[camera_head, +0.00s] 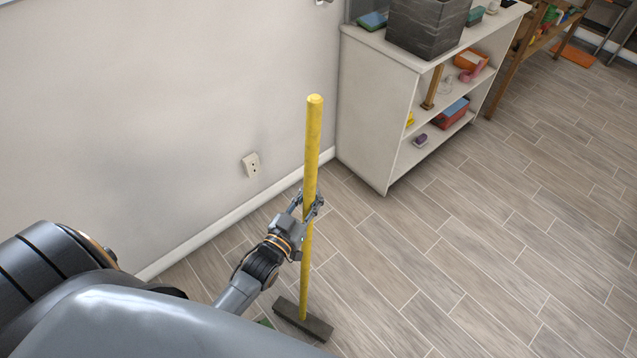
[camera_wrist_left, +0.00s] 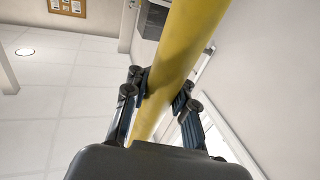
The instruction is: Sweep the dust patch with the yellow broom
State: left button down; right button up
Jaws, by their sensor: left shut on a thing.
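The yellow broom (camera_head: 313,140) stands almost upright near the wall in the head view, its dark brush head (camera_head: 303,320) low at the floor. My left gripper (camera_head: 308,205) is shut on the broom's handle around its middle. In the left wrist view the yellow handle (camera_wrist_left: 182,50) passes between the fingers of my left gripper (camera_wrist_left: 160,95). I see no clear dust patch on the visible floor. My right gripper is not in view.
A white shelf unit (camera_head: 376,105) with several items stands by the wall behind the broom. A wall outlet (camera_head: 251,165) is to the left. The wooden floor (camera_head: 480,250) on the right is clear.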

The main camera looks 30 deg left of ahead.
aim_at(305, 204)
pick_arm(q)
jog(key=s+a+p, duration=0.1)
jog(key=s+p, duration=0.2)
jog(key=s, duration=1.6)
jog(key=shift+a+p, duration=0.15)
jog(key=shift+p, duration=0.25)
jog(key=shift+w+f, duration=0.1)
jog(key=w, duration=1)
jog(key=w+d+b, duration=0.1)
jog(key=w, duration=0.4)
jog(key=shift+w, duration=0.1)
jog(key=w+d+b, duration=0.1)
jog(key=w+b, duration=0.4)
jog(key=w, duration=1)
jog(key=shift+r, duration=0.2)
jog(key=shift+d+r, duration=0.1)
jog(key=shift+r+p, duration=2.35)
jog(key=shift+r, duration=0.1)
